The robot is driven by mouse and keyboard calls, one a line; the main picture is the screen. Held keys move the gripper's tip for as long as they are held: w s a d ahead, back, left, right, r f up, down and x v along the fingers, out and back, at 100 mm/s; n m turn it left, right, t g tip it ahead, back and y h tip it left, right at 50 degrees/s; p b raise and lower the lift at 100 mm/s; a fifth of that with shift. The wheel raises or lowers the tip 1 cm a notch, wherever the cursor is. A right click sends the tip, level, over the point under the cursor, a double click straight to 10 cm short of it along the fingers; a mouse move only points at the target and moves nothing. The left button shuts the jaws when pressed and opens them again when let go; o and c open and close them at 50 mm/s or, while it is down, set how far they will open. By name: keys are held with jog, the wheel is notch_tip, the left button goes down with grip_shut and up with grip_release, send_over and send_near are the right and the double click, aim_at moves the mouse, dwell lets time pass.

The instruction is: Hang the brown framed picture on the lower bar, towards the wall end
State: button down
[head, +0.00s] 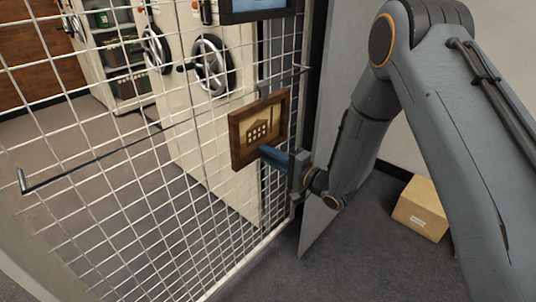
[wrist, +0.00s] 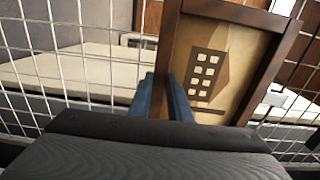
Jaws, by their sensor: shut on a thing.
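The brown framed picture (head: 258,132), a tan building with pale windows, is upright and slightly tilted in front of the wire mesh. In the wrist view the picture (wrist: 213,70) leans to the right. My gripper (head: 272,154) is shut on the side edge of its frame; the blue fingers (wrist: 164,98) lie on either side of that edge. A thin dark bar (head: 85,164) with an upturned left end runs along the mesh toward the picture. Its right part is hard to make out near the frame. I cannot tell whether the picture touches the bar.
The white wire mesh (head: 130,192) spans the left and middle. Another dark-framed picture (head: 256,12) hangs above. Behind the mesh stand cream cabinets with handwheels (head: 212,66) and shelves. A grey panel (head: 333,150) stands close right of my gripper. A cardboard box (head: 420,208) lies on the floor at right.

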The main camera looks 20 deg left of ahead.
jog(key=c, duration=1.6)
grip_release()
jog(key=shift+o, duration=0.2)
jog(key=shift+d, duration=0.1)
jog(key=shift+p+v, duration=1.6)
jog(key=shift+v, duration=3.8)
jog(key=shift+f, duration=0.1)
